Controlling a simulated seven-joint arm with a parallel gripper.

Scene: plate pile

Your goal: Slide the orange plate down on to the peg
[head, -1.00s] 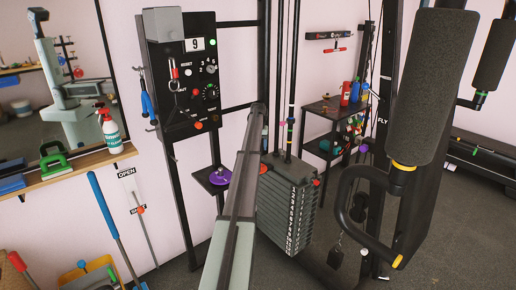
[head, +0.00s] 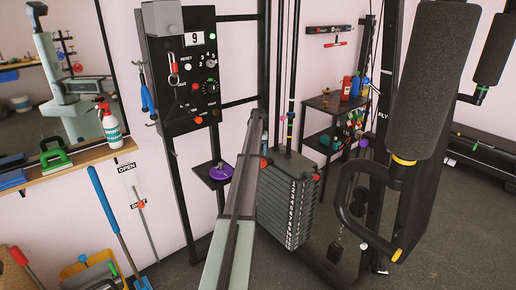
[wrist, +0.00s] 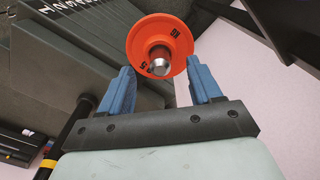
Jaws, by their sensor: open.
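The orange plate (wrist: 178,27) shows in the wrist view, a round disc with dark marks and a central hole. A shiny metal rod end (wrist: 160,66), which looks like the peg, shows in its middle; I cannot tell how far the plate sits along it. My gripper (wrist: 161,68) is open, with one blue finger on each side of the plate's lower part. I cannot tell whether the fingers touch it. In the head view my arm hides the gripper. A small orange-red patch (head: 264,162) beside the arm may be part of the plate.
The black numbered weight stack (head: 290,205) stands just right of my arm; it also fills the upper left of the wrist view (wrist: 75,50). A purple disc (head: 221,170) lies on a small shelf to the left. A control panel (head: 185,90) and padded machine arm (head: 425,90) flank the space.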

